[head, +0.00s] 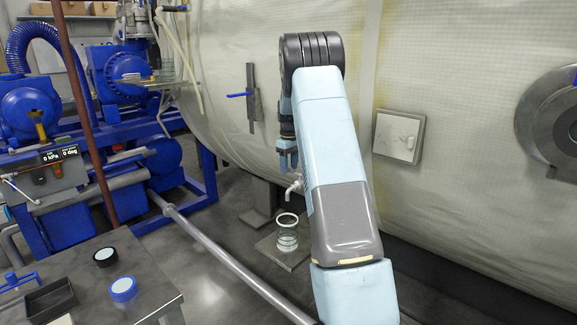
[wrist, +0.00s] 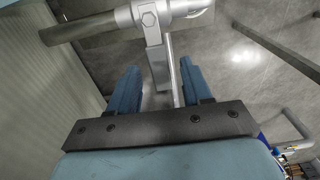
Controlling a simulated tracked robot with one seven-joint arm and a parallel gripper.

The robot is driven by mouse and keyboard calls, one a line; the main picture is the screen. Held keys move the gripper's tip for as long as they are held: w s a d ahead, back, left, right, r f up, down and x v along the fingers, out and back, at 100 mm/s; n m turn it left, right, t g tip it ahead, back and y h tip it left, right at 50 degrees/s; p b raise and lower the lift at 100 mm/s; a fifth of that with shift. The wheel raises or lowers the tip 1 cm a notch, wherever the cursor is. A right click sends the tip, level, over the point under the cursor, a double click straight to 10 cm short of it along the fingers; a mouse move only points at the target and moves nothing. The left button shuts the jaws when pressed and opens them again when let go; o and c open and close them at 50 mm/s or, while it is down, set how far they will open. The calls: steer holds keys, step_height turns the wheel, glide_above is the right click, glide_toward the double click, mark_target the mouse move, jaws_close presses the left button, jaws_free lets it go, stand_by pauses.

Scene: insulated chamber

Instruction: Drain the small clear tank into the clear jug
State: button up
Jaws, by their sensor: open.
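My gripper (wrist: 160,85) is open in the wrist view, its two blue fingers either side of a grey metal lever (wrist: 157,58). I cannot tell whether either finger touches it. The lever hangs from a metal valve and pipe (wrist: 125,17). In the head view, my gripper (head: 287,158) is just above a pale tap (head: 293,187). A clear vessel with a white rim (head: 287,236), apparently the jug, stands upright below the tap. A clear container (head: 166,67) on the raised shelf at upper left may be the small tank; I cannot tell for sure.
The vessel stands on a metal plate (head: 268,251). A long grey pipe (head: 225,258) crosses the floor to its left. The large wrapped chamber (head: 235,60) fills the back. A bench (head: 140,268) with blue-rimmed and black-rimmed discs is front left. Blue pump machinery (head: 85,195) stands behind it.

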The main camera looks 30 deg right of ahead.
steer(key=shift+c, duration=0.5)
jaws_close()
steer(key=shift+a, duration=0.3)
steer(key=shift+d, duration=0.1)
